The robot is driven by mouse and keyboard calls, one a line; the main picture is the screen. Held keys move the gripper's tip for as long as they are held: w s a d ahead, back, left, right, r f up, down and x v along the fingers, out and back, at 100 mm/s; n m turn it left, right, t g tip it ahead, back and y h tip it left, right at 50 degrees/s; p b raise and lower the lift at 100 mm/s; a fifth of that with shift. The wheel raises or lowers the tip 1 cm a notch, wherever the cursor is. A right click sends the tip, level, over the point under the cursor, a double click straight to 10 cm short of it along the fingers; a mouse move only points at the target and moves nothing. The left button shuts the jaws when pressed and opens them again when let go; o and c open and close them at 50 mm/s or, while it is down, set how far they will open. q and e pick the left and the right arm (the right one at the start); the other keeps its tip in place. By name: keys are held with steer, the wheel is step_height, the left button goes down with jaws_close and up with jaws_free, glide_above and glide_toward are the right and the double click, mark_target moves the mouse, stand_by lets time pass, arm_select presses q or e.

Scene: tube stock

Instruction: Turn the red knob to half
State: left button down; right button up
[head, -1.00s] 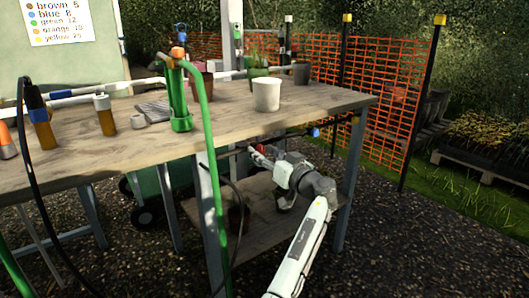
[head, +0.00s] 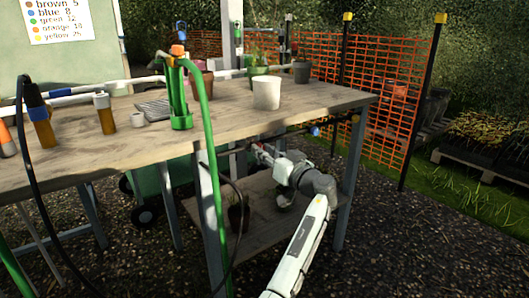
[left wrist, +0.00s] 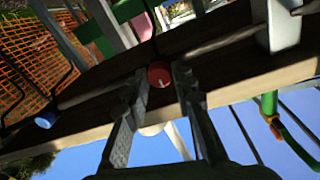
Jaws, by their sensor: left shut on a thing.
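The red knob (left wrist: 159,75) shows in the left wrist view as a round red face with a thin pale mark, on a pipe below the bench edge. My left gripper (left wrist: 160,82) has one finger on each side of the knob and is shut on it. In the head view my left gripper (head: 264,153) is small and dark under the front edge of the bench, and its hold is hard to make out there. My right gripper is not in view.
A blue knob (left wrist: 45,121) sits along the same pipe; it also shows in the head view (head: 314,131). The wooden bench (head: 235,118) is above my gripper and carries pots and bottles. A green hose (head: 210,160) hangs left of my arm. A lower shelf (head: 255,232) is beneath.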

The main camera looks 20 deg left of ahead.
arm_select(q)
steer(key=shift+w+d+m+g+p, duration=0.2)
steer(key=shift+m+p, duration=1.25)
steer(key=shift+m, duration=2.75)
steer(key=shift+s+a+m+g+p, duration=0.1)
steer(key=shift+m+g+p, duration=0.2)
steer(key=shift+m+p, duration=2.55)
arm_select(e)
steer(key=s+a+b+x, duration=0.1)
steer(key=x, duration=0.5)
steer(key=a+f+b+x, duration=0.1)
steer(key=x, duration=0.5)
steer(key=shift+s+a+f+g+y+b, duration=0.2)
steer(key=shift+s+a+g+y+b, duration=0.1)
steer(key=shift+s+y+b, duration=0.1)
arm_select(q)
steer(key=m, duration=0.2)
steer(key=shift+m, duration=0.35)
steer(key=c, duration=1.3)
jaws_free()
steer(key=shift+o, duration=0.2)
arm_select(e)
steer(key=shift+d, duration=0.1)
